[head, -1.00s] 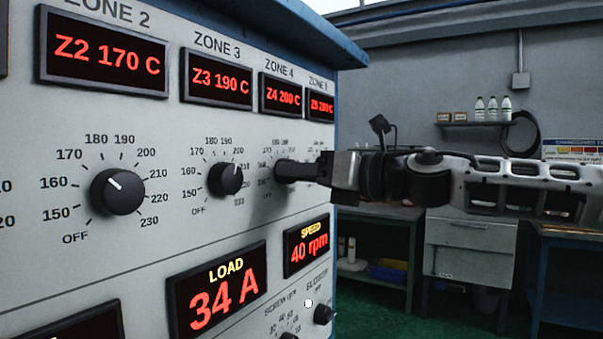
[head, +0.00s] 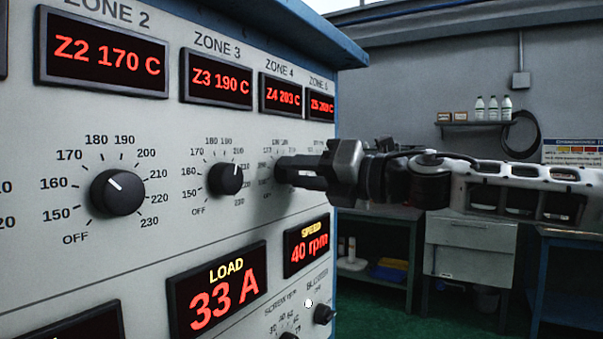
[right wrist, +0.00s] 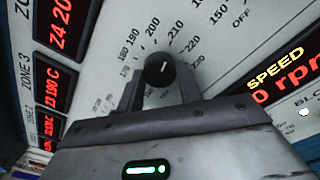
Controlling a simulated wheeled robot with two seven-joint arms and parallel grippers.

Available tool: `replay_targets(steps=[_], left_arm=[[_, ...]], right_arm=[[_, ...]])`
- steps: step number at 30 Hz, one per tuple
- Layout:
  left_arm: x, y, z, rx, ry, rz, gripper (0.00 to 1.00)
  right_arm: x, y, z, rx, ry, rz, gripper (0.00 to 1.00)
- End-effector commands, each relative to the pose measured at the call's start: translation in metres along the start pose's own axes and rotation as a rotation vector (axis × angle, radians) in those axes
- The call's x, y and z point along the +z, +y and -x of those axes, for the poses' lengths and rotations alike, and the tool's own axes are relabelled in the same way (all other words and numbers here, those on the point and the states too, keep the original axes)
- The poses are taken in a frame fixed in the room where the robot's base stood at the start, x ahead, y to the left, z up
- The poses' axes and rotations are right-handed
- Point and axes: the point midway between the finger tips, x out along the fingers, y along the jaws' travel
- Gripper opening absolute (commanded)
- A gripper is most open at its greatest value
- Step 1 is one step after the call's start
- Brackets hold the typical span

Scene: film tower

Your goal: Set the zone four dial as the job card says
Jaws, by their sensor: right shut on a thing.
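The zone four dial (right wrist: 159,70) is a black knob with a white pointer line, on the pale panel of the cabinet. In the right wrist view it sits between the fingers of my right gripper (right wrist: 158,90), and its pointer leans toward the 200 to 210 marks. In the head view my right gripper (head: 284,170) is shut on this dial and mostly hides it. The zone four display (head: 283,96) glows red and seems to read Z4 203 C. No job card can be made out. My left gripper is not in view.
The zone three dial (head: 226,179) stands close to the left of my right gripper, with the zone two dial (head: 117,192) farther left. The load display (head: 217,298) and speed display (head: 307,246) are below. Benches and a drawer unit (head: 468,262) stand behind to the right.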

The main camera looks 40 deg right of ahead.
Motion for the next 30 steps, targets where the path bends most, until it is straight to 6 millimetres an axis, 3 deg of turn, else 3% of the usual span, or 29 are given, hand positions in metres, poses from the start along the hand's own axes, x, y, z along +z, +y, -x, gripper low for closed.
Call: replay_targets(steps=[9,10,12,23,30], left_arm=[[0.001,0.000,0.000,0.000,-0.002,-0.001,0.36],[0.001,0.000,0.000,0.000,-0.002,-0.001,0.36],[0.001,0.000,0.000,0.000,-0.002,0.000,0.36],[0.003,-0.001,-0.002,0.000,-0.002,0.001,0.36],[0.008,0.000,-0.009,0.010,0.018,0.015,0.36]], right_arm=[[0.002,0.000,0.000,0.000,-0.004,0.000,0.13],[0.002,0.000,0.000,0.000,-0.004,0.001,0.44],[0.001,0.000,0.000,0.000,-0.004,0.001,0.57],[0.000,0.000,0.004,-0.001,-0.002,0.003,0.57],[-0.001,-0.002,0.039,0.000,-0.007,0.007,0.57]])
